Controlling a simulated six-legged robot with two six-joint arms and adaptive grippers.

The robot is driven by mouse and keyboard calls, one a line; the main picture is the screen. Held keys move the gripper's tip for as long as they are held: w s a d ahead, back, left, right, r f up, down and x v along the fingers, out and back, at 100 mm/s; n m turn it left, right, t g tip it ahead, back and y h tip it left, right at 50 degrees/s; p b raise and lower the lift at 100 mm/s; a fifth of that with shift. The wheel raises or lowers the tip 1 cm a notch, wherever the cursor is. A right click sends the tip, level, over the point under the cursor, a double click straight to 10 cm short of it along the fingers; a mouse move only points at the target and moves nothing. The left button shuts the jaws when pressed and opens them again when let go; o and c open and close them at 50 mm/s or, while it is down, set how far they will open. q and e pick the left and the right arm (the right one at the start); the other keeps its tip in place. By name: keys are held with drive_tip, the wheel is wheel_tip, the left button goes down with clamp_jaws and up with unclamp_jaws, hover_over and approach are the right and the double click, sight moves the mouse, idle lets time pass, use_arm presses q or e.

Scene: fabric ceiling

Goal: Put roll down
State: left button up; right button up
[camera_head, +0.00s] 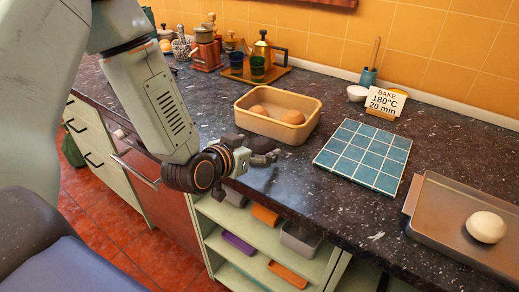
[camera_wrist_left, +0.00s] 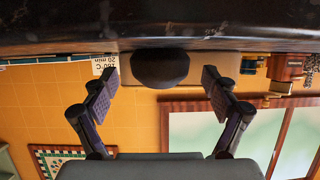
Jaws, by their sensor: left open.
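My left gripper (camera_head: 264,158) is low over the counter, just in front of the tan bread basket (camera_head: 252,122). In the left wrist view, which is upside down, its two fingers (camera_wrist_left: 160,82) are spread apart. A dark, rounded thing (camera_wrist_left: 160,68) shows between them against the counter, apart from both fingers. It may be the roll in shadow; its colour cannot be told. In the head view I cannot make it out beside the gripper. Brown rolls (camera_head: 292,117) lie in the basket. My right gripper is not in view.
A blue tiled board (camera_head: 364,154) lies right of the basket. A metal baking tray (camera_head: 449,207) with a pale dough ball (camera_head: 486,227) is at the far right. A bake sign (camera_head: 385,104) stands behind. Open shelves (camera_head: 239,216) are below the counter edge.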

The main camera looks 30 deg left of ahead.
sight(261, 140)
use_arm(q)
drive_tip(key=shift+d+x, duration=0.25)
drive_tip(key=shift+x, duration=0.95)
drive_tip(key=shift+s+a, duration=0.1)
drive_tip(key=shift+a, duration=0.15)
drive_tip(key=shift+c, duration=0.3)
drive_tip(key=shift+d, duration=0.2)
drive_tip(key=c, duration=0.4)
drive_tip(key=shift+a, duration=0.2)
drive_tip(key=c, duration=0.6)
drive_tip(key=shift+d, duration=0.15)
drive_tip(key=c, duration=0.3)
wheel_tip(261, 140, up, 10)
drive_tip(key=shift+r+p, duration=0.1)
drive_tip(key=shift+p, duration=1.1)
